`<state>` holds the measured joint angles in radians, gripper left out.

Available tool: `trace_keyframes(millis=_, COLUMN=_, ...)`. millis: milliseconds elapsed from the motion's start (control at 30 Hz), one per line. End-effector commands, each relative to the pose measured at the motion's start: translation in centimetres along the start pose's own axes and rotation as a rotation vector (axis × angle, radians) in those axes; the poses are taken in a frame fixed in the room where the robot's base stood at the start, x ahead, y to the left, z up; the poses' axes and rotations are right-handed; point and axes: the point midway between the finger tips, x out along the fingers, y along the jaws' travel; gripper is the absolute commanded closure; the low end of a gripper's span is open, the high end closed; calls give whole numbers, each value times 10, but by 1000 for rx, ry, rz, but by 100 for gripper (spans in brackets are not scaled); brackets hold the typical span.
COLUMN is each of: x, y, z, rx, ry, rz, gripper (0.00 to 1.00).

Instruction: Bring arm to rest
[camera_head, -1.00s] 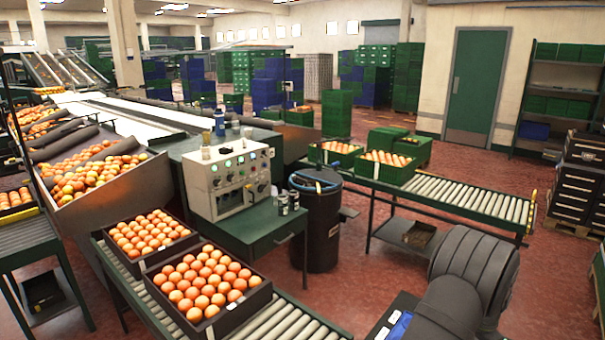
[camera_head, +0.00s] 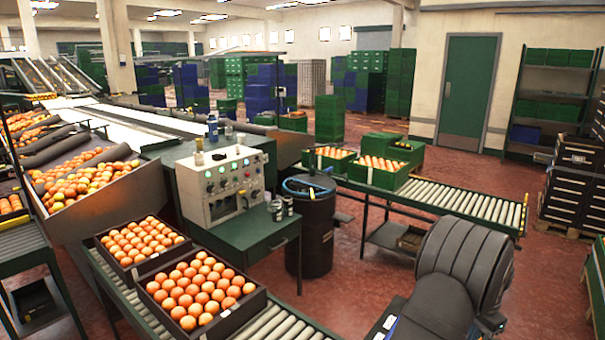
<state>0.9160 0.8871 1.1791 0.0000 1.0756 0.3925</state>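My arm (camera_head: 462,262) shows at the lower right as a dark, rounded joint with a link running down to the bottom edge. It stands over the red floor, apart from the conveyors. My gripper is not in view, so I cannot see whether it holds anything. Two black crates full of oranges stand on the roller conveyor at the lower left, a front crate (camera_head: 236,309) and a rear crate (camera_head: 128,272).
Two green crates (camera_head: 376,182) of oranges stand on the right roller conveyor (camera_head: 468,204). A dark barrel (camera_head: 309,235) stands beside a green table (camera_head: 246,236) with a control box (camera_head: 222,190). Black crates (camera_head: 571,190) are stacked at the far right. Red floor (camera_head: 365,290) lies open between.

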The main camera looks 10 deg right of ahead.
Motion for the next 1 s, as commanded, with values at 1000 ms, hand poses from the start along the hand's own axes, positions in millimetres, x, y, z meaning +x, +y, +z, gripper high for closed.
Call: trace_keyframes(millis=1000, x=77, y=0, z=0, rx=0, ry=-1, rz=0, gripper=100)
